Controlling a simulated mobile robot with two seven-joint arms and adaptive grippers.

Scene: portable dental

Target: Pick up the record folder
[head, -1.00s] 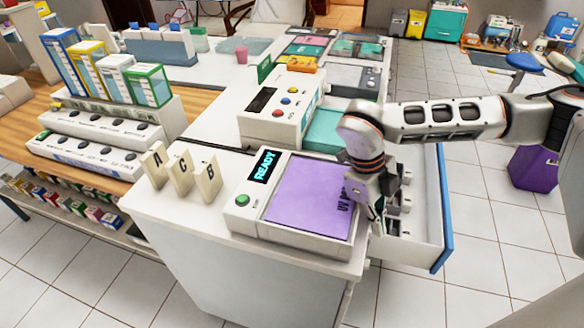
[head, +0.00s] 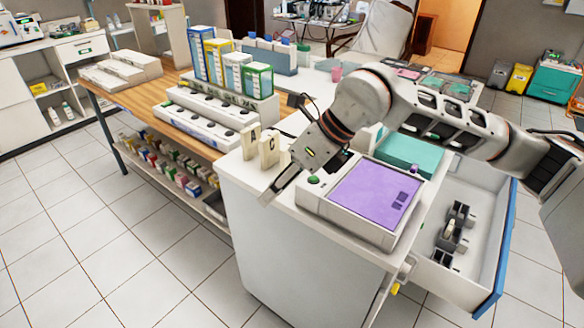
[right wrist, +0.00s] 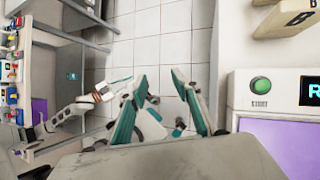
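I cannot tell for sure which thing is the record folder. Upright coloured files or boxes with blue, yellow, teal and green edges (head: 227,62) stand in a row on a white rack. My right gripper (head: 272,190) points down at the front left corner of the white counter, beside the letter blocks. In the right wrist view its two fingers (right wrist: 158,85) stand apart, with nothing held between them. What seems to be my left arm and gripper (right wrist: 100,97) shows small in the right wrist view; its fingers are too unclear to read. It is outside the head view.
A white device with a purple top (head: 370,192) sits on the counter. An open drawer (head: 480,240) with a blue front juts out at right. Letter blocks (head: 252,140) stand at the counter's left edge. Teal tray (head: 412,150) lies behind. Tiled floor (head: 110,225) at left is clear.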

